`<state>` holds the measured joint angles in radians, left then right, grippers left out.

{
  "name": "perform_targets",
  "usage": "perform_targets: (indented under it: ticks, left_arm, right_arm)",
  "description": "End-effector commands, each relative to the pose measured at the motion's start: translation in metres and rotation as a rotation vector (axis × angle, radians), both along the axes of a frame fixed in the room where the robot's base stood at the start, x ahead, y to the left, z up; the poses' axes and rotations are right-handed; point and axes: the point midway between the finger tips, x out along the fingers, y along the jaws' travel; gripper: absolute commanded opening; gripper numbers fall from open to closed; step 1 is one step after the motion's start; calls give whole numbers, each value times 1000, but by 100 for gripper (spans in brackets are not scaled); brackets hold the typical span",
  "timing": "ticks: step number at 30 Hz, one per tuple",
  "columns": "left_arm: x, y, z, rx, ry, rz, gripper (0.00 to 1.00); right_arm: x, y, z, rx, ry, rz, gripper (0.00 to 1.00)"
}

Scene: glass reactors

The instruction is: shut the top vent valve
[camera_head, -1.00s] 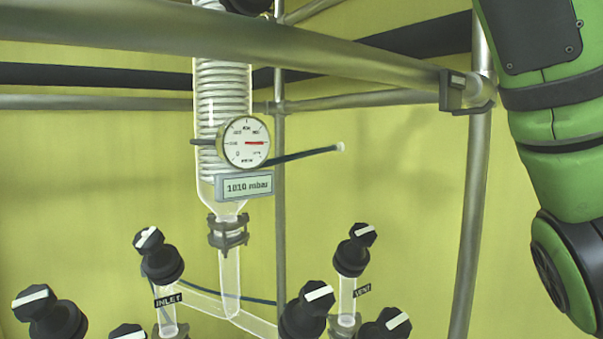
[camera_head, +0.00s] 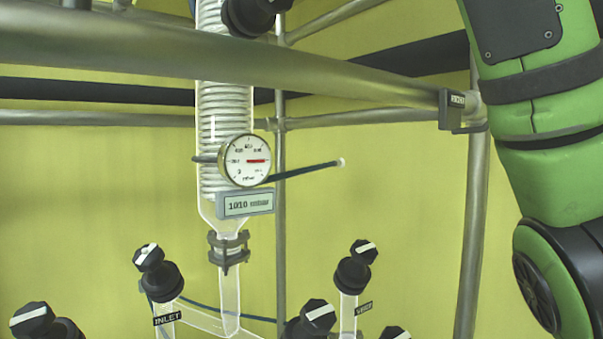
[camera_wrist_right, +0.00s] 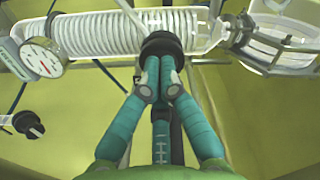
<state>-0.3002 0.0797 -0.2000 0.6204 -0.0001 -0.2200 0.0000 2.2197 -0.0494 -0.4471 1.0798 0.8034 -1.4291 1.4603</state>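A black valve knob (camera_head: 250,14) sits in front of the upper part of the coiled glass condenser, cut by the top edge of the head view. No label shows on it, so I cannot confirm that it is the top vent valve. In the right wrist view a black knob (camera_wrist_right: 161,43) stands in front of the coil. My right gripper (camera_wrist_right: 160,68) has its teal fingers drawn together at this knob and appears shut on it; the fingertips hide the knob's near face and handle. The head view shows my right arm but not its gripper. My left gripper is in neither view.
A round gauge (camera_head: 245,161) and a 1010 mbar display (camera_head: 246,203) are on the condenser. Metal frame bars (camera_head: 330,72) cross in front of it and behind it. Several black knobs with white marks, including the inlet one (camera_head: 158,275), stand below.

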Motion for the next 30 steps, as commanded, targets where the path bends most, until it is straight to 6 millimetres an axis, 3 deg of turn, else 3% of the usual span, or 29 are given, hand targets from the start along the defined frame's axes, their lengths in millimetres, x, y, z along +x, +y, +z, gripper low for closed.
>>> perform_targets:
  ticks: [19, 30]
  left_arm:
    - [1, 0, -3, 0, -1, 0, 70]
    - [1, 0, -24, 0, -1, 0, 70]
  right_arm:
    - [-5, 3, -1, 2, 1, -6, 0]
    - [-41, -20, -3, 1, -2, -2, 0]
